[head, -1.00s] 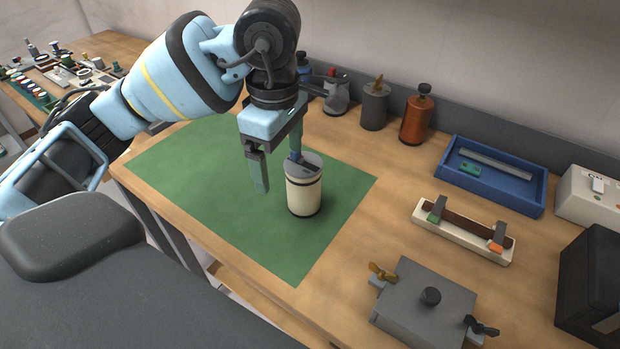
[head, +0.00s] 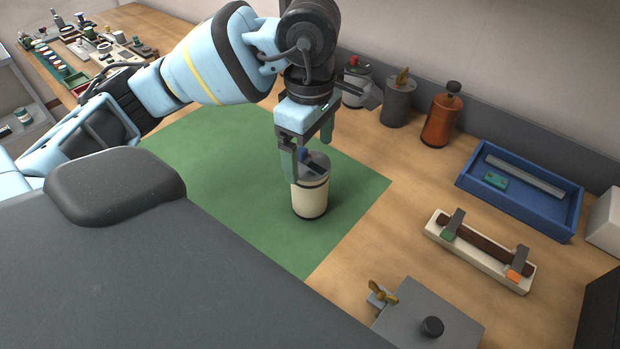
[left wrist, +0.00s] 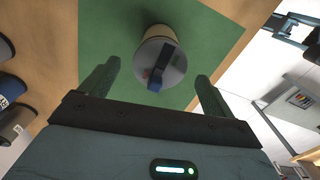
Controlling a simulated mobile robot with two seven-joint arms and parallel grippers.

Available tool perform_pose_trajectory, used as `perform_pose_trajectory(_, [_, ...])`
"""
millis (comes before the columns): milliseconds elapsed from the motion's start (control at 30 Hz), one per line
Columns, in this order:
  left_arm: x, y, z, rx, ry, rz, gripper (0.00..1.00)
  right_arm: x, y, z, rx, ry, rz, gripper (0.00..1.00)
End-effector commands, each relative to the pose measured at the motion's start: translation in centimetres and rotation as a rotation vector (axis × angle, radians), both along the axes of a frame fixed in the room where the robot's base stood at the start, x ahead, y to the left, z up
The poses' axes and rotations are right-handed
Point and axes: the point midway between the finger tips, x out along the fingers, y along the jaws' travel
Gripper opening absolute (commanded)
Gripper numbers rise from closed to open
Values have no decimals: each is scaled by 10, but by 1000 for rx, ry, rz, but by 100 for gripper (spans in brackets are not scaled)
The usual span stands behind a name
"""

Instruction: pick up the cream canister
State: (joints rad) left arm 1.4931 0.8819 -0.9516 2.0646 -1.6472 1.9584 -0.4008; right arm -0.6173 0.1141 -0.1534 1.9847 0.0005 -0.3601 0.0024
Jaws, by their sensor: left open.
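In the left wrist view the canister (left wrist: 160,62) lies ahead of the open left gripper (left wrist: 155,85), roughly centred between the fingers and apart from both. Nothing is held. My right gripper is not in view.
Grey (head: 398,102) and orange (head: 440,118) canisters stand along the back wall. A blue tray (head: 570,222), a cream holder with clips (head: 470,258) and a grey box with a black knob (head: 455,310) are at right. The mat left of the canister is clear.

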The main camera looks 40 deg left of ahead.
Motion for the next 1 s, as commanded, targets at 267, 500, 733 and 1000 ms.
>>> perform_pose_trajectory(267, [-1,3,-20,0,-1,1,88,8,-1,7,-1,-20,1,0])
perform_pose_trajectory(500, [-1,4,-48,0,-1,-1,88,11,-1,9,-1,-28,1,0])
perform_pose_trajectory(733, [-1,4,-51,-1,-3,-1,88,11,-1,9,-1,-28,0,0])
perform_pose_trajectory(1000, [-1,4,-51,-1,-2,0,60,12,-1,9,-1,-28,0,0])
